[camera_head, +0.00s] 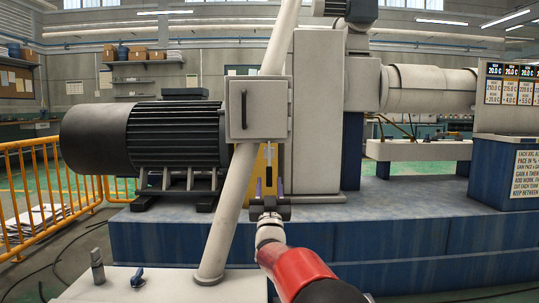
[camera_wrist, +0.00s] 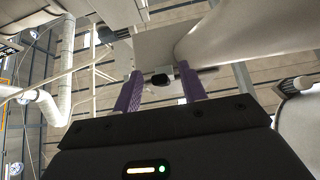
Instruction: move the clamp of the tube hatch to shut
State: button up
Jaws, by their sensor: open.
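The tube hatch (camera_head: 274,103) is a grey square box front on the pale slanted tube (camera_head: 231,212), with a dark upright bar (camera_head: 244,109) on its face. I cannot tell whether that bar is the clamp. My gripper (camera_head: 269,182) is below the hatch, pointing up, with its purple fingers apart. A slim dark piece shows between the fingers in the head view. In the wrist view, a small black block (camera_wrist: 160,79) shows between the fingertips (camera_wrist: 160,72), apart from both; it may be the clamp's handle end. The clamp's position is not clear.
A big dark motor (camera_head: 175,135) stands left of the tube on the blue machine base (camera_head: 400,255). A grey column (camera_head: 316,100) rises close to the right of the hatch. A yellow railing (camera_head: 40,190) is at the far left. The pale tube passes just left of my gripper.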

jog(key=v, duration=0.7)
dwell(0.4)
